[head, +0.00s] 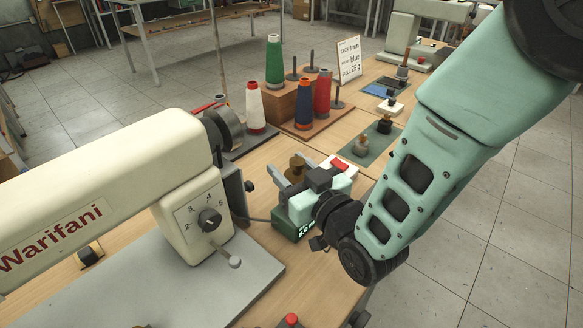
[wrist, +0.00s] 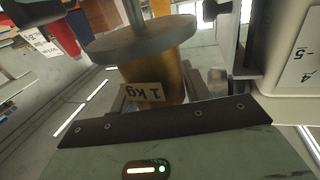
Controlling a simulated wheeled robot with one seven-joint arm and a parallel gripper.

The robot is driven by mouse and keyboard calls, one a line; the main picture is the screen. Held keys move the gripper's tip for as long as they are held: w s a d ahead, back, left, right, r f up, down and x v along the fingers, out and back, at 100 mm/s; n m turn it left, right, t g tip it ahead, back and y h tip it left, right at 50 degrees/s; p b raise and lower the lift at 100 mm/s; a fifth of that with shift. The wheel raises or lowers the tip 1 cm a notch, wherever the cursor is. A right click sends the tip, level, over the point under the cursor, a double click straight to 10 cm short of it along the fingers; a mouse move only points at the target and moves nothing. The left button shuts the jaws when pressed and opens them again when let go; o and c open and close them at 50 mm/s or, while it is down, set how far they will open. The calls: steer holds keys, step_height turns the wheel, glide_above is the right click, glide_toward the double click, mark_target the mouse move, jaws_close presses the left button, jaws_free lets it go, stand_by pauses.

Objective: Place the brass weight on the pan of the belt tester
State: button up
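The brass weight (head: 297,167) shows in the head view as a knobbed brass piece between the pale fingers of my gripper (head: 295,174). In the wrist view, which is upside down, the brass weight (wrist: 155,80) carries a "1 kg" label. My gripper appears shut on it, though finger contact is partly hidden. A grey disc on a rod (wrist: 140,38), which looks like the tester's pan, overlaps the weight's lower end in the wrist view. I cannot tell whether they touch. A green box with white lettering (head: 290,228), perhaps part of the belt tester, stands below my gripper.
A cream Warifani machine (head: 115,180) with a numbered dial stands close on the left. Thread cones (head: 274,62) and a sign (head: 349,60) are behind. Two smaller weights stand on a green mat (head: 371,149). Open floor (head: 480,220) lies right of the bench.

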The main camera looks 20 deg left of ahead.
steer(key=shift+o, duration=1.2)
steer(key=shift+r, duration=0.25)
steer(key=v, duration=1.2)
steer(key=shift+p, duration=0.3)
